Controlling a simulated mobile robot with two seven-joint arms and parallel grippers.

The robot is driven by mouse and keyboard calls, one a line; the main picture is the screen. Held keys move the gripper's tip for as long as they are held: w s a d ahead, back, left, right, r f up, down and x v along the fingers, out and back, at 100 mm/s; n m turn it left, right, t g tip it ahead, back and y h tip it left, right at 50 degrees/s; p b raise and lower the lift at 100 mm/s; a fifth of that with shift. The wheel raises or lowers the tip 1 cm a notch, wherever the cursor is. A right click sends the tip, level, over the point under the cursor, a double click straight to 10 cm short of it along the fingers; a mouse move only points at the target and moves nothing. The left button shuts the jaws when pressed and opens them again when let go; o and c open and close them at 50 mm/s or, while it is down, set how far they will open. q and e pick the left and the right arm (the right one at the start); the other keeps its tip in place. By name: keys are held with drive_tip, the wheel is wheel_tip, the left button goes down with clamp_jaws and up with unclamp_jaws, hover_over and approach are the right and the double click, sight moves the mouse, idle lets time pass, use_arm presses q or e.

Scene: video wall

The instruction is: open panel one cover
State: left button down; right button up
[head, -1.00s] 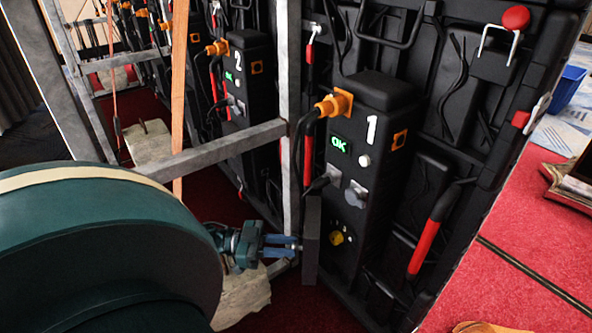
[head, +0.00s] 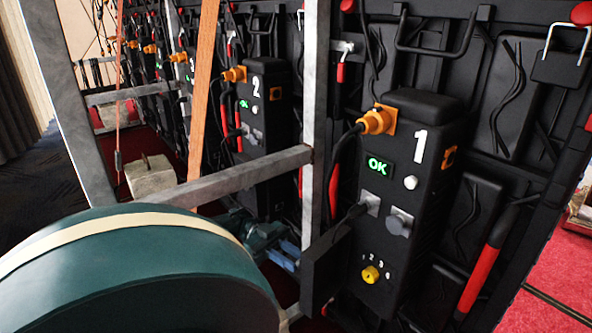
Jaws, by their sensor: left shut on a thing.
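Panel one (head: 433,190) is a black box marked 1, with a green OK display, an orange plug, a grey knob and a yellow knob (head: 371,274) numbered around it. Its cover (head: 326,268), a flat dark plate, stands swung out from the box's left side, so the yellow knob is uncovered. My left gripper (head: 289,258), blue-green, is at the cover's left edge and shut on it. The exact contact is partly hidden by the cover and the metal post, and my large green arm link fills the lower left. My right gripper is not in view.
A grey metal post (head: 315,120) and crossbar (head: 235,178) stand close to my left arm. An orange strap (head: 203,100) hangs left of them. Panel two (head: 258,110) is behind. Cables hang along the wall.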

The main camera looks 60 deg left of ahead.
use_arm(q)
drive_tip(key=shift+w+a+m+g, duration=0.15)
drive_tip(key=shift+a+m+g, duration=0.25)
drive_tip(key=shift+g, duration=0.2)
drive_tip(key=c, duration=1.2)
unclamp_jaws()
drive_tip(key=shift+c, duration=0.2)
